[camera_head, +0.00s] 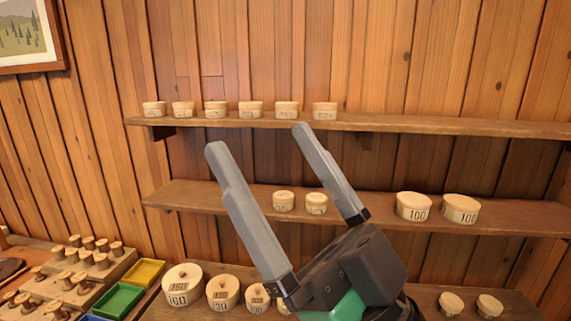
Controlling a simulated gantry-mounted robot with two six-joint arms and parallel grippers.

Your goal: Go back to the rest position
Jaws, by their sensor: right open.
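My right gripper (257,152) is raised in front of the shelves in the head view. Its two long grey fingers are spread wide with nothing between them at the tips. Its dark body with a green part is at the lower middle. The fingers overlap the lower shelf in the picture; I see no contact with any spool. My left gripper is not in view.
The upper shelf (450,126) bears several small round wooden pieces (251,109). The lower shelf (540,219) bears two small pieces and two larger ones marked 100 (461,208). Below are numbered round pieces (182,285), a green tray (118,301), a yellow tray (144,272) and pegged spools (101,261).

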